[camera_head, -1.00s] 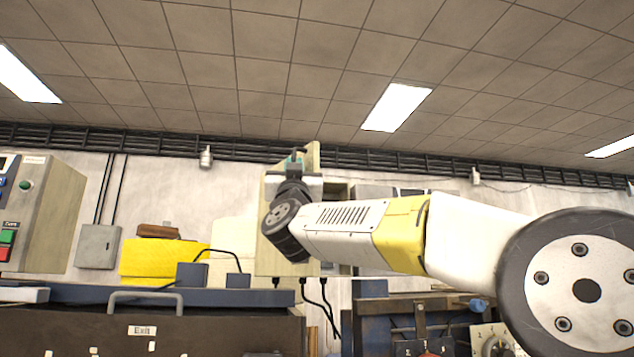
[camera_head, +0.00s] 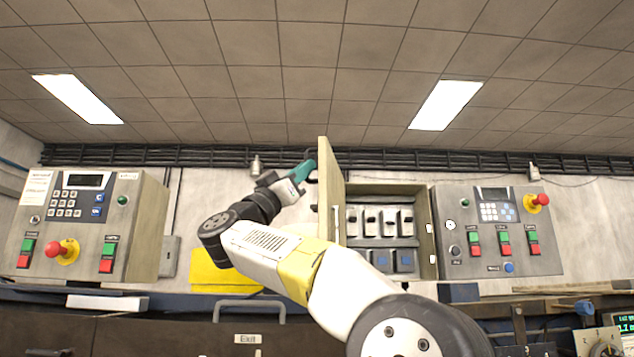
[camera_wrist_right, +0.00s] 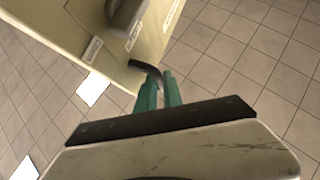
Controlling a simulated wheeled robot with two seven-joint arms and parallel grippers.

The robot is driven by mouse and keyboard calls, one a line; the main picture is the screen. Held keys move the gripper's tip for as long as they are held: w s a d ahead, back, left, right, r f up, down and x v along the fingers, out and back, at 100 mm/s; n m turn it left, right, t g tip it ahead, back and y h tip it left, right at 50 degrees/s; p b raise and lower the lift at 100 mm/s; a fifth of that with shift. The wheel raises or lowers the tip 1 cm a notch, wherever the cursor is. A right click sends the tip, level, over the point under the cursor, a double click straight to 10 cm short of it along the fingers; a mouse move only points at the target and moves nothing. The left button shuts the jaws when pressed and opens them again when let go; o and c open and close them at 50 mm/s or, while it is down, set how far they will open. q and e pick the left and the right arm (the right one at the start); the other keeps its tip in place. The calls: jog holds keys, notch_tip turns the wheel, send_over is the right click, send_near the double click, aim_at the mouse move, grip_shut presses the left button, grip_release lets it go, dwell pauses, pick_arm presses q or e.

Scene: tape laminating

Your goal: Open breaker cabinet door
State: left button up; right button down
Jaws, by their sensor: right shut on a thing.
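The breaker cabinet (camera_head: 421,235) is on the back wall, right of centre in the head view. Its beige door (camera_head: 326,198) stands swung out on the left side, seen nearly edge-on. Rows of breaker switches (camera_head: 379,222) show inside. My right gripper (camera_head: 303,171), with green fingers, is at the outer face of the door. In the right wrist view, its fingers (camera_wrist_right: 158,92) are shut on the dark door handle (camera_wrist_right: 145,68), close to the door panel (camera_wrist_right: 75,24). My left gripper is not in view.
A control box with a red knob (camera_head: 150,225) stands at the left. Another control panel (camera_head: 500,265) is right of the cabinet. A yellow object (camera_head: 220,272) and a dark drawer labelled Exit (camera_head: 190,338) are below. My right arm crosses the front.

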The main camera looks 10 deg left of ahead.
jog(key=shift+w+a+f+h, duration=0.3)
jog(key=shift+w+a, duration=0.1)
jog(key=shift+a, duration=0.1)
jog(key=c, duration=1.5)
grip_release()
jog(key=shift+w, duration=0.2)
jog(key=shift+s+d, duration=0.1)
jog(key=v, duration=0.7)
jog(key=shift+s+f, duration=0.1)
jog(key=shift+s, duration=0.25)
jog(key=shift+a, duration=0.2)
